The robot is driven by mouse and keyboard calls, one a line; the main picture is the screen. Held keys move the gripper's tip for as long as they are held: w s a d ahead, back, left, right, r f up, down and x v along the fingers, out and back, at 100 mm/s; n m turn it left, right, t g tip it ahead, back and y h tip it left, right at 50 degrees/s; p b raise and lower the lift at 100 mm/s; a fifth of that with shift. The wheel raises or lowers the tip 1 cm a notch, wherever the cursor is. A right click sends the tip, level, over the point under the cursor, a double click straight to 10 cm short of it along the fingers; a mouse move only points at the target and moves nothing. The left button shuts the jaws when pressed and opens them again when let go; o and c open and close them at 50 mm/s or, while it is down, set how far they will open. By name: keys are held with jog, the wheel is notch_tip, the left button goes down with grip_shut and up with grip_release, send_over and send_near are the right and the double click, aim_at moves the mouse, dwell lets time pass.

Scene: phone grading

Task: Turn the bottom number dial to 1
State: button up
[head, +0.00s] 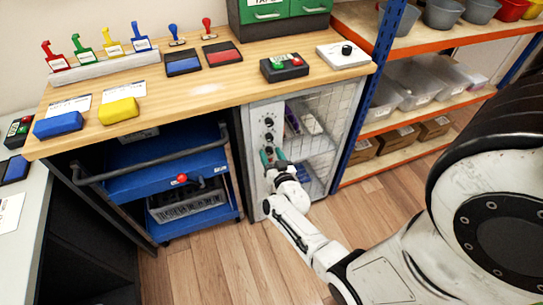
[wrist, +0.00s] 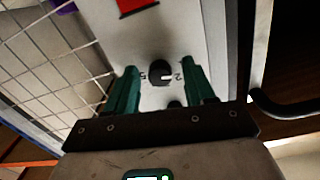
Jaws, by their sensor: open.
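A white panel (head: 263,108) on the front of the mesh cabinet carries a column of black dials, with an upper dial (head: 268,122) and a middle dial (head: 268,137) clear in the head view. The bottom dial (wrist: 158,72) shows in the wrist view, with a white mark on its right side toward a printed 2; a 5 is printed on its left. My gripper (wrist: 160,88) is open, its green fingers on either side of this dial with gaps visible. Part of another dark knob (wrist: 175,104) shows between the fingers. My gripper (head: 270,157) covers the panel's lower part in the head view.
The wire mesh (wrist: 50,60) lies beside the panel. A red label (wrist: 136,6) is on the panel near the dial. A blue cart (head: 150,183) stands left of the cabinet, under the wooden table (head: 205,93). Shelves (head: 400,125) stand to the right.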

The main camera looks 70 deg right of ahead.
jog(key=p+v, duration=0.2)
jog(key=v, duration=0.8)
jog(key=shift+s+a, duration=0.25)
jog(key=shift+s, duration=0.05)
jog(key=w+a+r+n+y, duration=0.1)
jog(key=w+a+n+y, duration=0.35)
jog(key=a+y, duration=0.2)
jog(key=w+a+n+y, duration=0.3)
jog(key=w+a+y, duration=0.2)
jog(key=a, duration=0.3)
jog(key=s+a+r+n+g+y, duration=0.1)
jog(key=s+a+r+n+g, duration=0.1)
jog(key=s+a+r+g, duration=0.2)
jog(key=s+a+r+n+g+y, duration=0.1)
jog(key=s+a+r+g, duration=0.4)
jog(key=s, duration=0.5)
jog(key=shift+s+n+g, duration=0.2)
jog(key=shift+n+g, duration=0.25)
jog(key=shift+g, duration=0.05)
jog(key=shift+a, duration=0.1)
